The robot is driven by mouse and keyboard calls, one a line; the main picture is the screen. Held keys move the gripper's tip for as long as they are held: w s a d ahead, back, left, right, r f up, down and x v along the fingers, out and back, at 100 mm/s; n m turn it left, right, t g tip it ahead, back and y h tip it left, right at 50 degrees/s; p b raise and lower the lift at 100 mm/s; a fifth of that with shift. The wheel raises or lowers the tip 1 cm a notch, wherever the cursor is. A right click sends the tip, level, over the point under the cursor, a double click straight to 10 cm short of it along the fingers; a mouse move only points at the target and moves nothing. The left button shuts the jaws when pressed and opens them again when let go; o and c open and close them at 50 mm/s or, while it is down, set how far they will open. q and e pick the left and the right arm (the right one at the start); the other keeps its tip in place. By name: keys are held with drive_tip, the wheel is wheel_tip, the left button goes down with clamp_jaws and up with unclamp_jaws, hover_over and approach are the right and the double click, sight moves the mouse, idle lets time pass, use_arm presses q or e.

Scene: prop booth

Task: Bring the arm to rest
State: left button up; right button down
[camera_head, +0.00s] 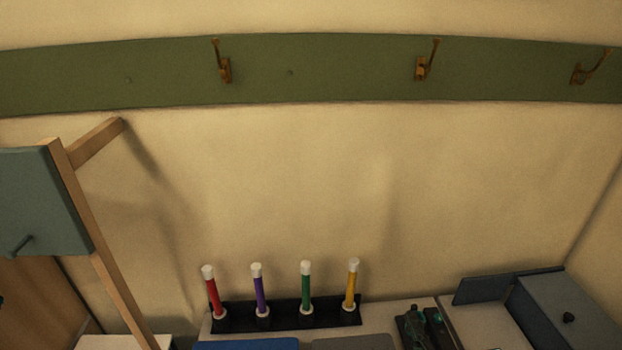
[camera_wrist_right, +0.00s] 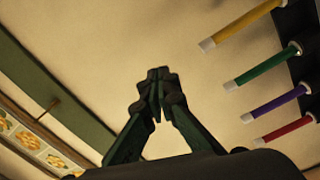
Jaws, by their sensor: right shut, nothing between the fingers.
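My right gripper (camera_head: 422,328) is at the bottom of the head view, right of the rack of coloured sticks and left of the grey box. In the right wrist view its fingers (camera_wrist_right: 158,82) meet at the tips, shut with nothing between them. The pale wall lies behind the fingers there. The rest of the right arm is cut off below the head view.
A black rack (camera_head: 285,321) holds red, purple, green and yellow sticks with white tips. A grey box (camera_head: 560,312) is at right. A wooden frame with a teal panel (camera_head: 40,200) stands at left. A green rail (camera_head: 330,70) with brass hooks crosses the wall.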

drive_tip(key=s+d+f+m+g+h, duration=0.2)
drive_tip(key=s+d+f+m+g, duration=0.25)
drive_tip(key=f, duration=0.55)
drive_tip(key=s+d+f+m+g+h, duration=0.2)
drive_tip(key=s+d+f+m+g, duration=0.3)
drive_tip(key=f, duration=0.5)
drive_tip(key=s+f+m+g+y, duration=0.1)
drive_tip(key=s+f+m+g, duration=0.15)
drive_tip(key=s+f, duration=0.45)
drive_tip(key=s+f+m+g+y, duration=0.1)
drive_tip(key=s+f+m+g, duration=0.2)
drive_tip(key=s, duration=0.7)
wheel_tip(320, 180, down, 31)
drive_tip(key=a+n+b, duration=0.1)
drive_tip(key=b, duration=0.2)
use_arm(q)
drive_tip(key=f+b, duration=0.1)
drive_tip(key=f, duration=0.1)
drive_tip(key=f+b, duration=0.1)
drive_tip(key=f, duration=0.2)
drive_tip(key=shift+s+f+b, duration=0.35)
drive_tip(key=shift+f+b, duration=0.05)
use_arm(e)
drive_tip(key=s+f+n+g, duration=0.1)
drive_tip(key=s+f+g, duration=0.1)
drive_tip(key=s+f, duration=1.8)
wheel_tip(320, 180, down, 3)
drive_tip(key=shift+s+f+y, duration=0.1)
drive_tip(key=shift+s+y, duration=0.15)
drive_tip(key=shift+y, duration=0.15)
